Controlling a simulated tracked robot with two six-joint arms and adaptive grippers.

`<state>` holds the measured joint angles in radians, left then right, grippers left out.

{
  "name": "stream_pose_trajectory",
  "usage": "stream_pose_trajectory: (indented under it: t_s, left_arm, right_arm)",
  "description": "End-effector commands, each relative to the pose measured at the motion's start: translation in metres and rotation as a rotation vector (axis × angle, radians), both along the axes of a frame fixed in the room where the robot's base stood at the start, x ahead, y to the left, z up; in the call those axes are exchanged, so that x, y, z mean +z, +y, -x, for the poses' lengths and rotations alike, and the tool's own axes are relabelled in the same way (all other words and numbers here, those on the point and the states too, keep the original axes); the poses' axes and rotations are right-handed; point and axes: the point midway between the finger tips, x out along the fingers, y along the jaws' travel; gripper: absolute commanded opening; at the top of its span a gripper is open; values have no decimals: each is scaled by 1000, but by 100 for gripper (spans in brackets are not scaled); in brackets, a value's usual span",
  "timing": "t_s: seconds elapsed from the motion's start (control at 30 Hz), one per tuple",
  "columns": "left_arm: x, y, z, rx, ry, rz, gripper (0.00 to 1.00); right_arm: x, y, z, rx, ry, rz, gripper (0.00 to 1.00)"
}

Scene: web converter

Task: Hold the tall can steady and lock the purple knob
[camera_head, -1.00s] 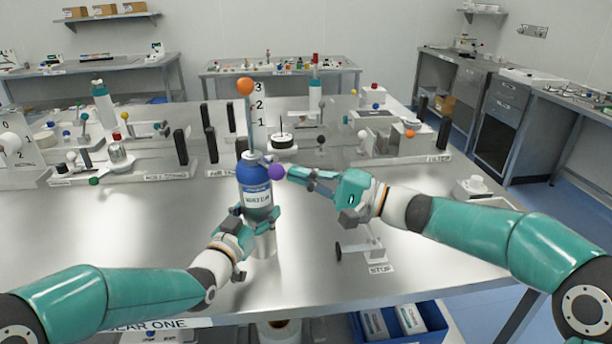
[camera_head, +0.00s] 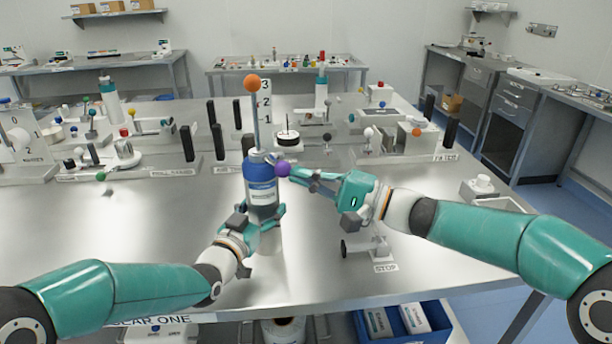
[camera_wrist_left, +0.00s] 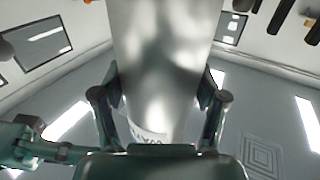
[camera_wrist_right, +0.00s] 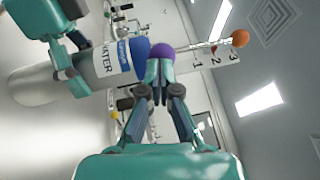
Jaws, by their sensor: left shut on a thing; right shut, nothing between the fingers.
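The tall can (camera_head: 262,190) stands upright near the table's middle, with a blue upper body, a white label and a silver lower part. A rod with an orange ball (camera_head: 252,82) rises above it. My left gripper (camera_head: 264,216) is shut on the can's lower part; the left wrist view shows the silver body (camera_wrist_left: 165,70) between its fingers. The purple knob (camera_head: 283,169) sits at the can's top right. My right gripper (camera_head: 300,173) is shut with its fingertips at the knob. In the right wrist view the knob (camera_wrist_right: 160,56) is just beyond the fingertips; I cannot tell whether they touch.
A small stop fixture (camera_head: 368,246) stands on the table below my right gripper. A scale board (camera_head: 264,105) and several dark posts stand behind the can. A blue bin (camera_head: 440,322) is below the table's front edge. The table's front left is clear.

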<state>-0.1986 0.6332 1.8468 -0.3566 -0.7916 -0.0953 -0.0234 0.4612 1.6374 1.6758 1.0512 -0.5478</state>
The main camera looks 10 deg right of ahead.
Motion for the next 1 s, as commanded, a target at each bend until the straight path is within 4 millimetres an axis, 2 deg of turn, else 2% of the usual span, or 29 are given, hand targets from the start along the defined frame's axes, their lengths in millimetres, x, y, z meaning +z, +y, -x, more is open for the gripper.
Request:
stream_pose_trajectory:
  t_s: [0.03, 0.57, 1.0]
  left_arm:
    - [-14, -1, 2, -3, 29, -9, 6]
    - [-13, -1, 2, -5, 28, -12, 6]
    - [-13, -2, 2, -6, 28, -12, 6]
  right_arm:
    - [-1, 1, 1, 2, 0, 0, 0]
    - [-1, 18, 15, 5, 0, 0, 0]
    - [-2, 57, 34, 7, 1, 1, 0]
